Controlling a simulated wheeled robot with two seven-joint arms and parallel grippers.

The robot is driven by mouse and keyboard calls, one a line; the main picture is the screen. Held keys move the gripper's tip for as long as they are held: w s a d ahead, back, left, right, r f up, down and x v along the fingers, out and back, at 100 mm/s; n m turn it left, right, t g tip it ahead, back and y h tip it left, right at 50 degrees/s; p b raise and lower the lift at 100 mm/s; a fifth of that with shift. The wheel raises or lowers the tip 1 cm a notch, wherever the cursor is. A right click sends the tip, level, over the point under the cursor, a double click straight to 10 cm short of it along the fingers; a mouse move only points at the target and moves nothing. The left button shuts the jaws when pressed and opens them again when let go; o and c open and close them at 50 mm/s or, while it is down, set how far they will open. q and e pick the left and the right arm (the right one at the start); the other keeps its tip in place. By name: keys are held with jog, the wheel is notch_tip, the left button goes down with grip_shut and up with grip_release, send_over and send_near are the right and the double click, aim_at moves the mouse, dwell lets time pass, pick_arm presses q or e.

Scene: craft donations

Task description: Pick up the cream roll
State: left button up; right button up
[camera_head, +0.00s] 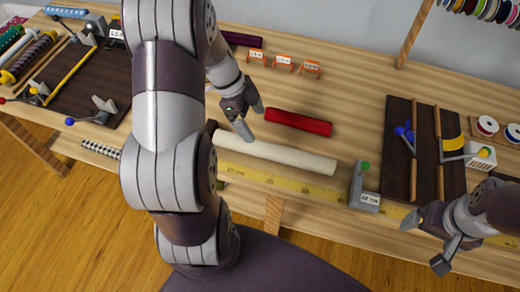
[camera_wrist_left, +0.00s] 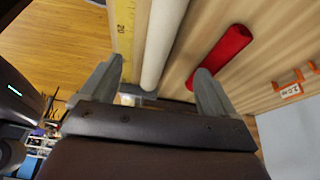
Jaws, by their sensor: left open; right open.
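The cream roll (camera_head: 280,154) lies on the wooden table, just behind the yellow measuring tape, with its left end partly hidden by my left arm. In the left wrist view the cream roll (camera_wrist_left: 160,40) runs between the two open fingers and beyond them. My left gripper (camera_head: 250,120) is open and empty above the table, near the roll's left part. Its fingers also show in the left wrist view (camera_wrist_left: 155,85). I cannot tell whether they touch the roll. My right gripper (camera_head: 432,240) is open and empty at the table's front right, apart from the roll.
A shorter red roll (camera_head: 298,122) lies close behind the cream roll. A grey stop with a green knob (camera_head: 360,188) stands right of its right end. A dark board (camera_head: 398,150) with wooden rails lies at the right. Small orange label stands (camera_head: 283,64) are at the back.

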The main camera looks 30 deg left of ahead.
aim_at(269, 146)
pick_arm(q)
jog(key=shift+m, duration=0.3)
jog(key=d+f, duration=0.2)
jog(key=d, duration=0.1)
jog(key=shift+w+f, duration=0.4)
notch_tip(269, 146, down, 3)
jog(key=shift+d+f, duration=0.1)
jog(key=shift+f, duration=0.4)
jog(key=p+x, duration=0.1)
jog(key=x, duration=0.4)
jog(key=shift+w+d+f, duration=0.1)
jog(key=shift+w+d, duration=0.05)
jog(key=c, duration=1.2)
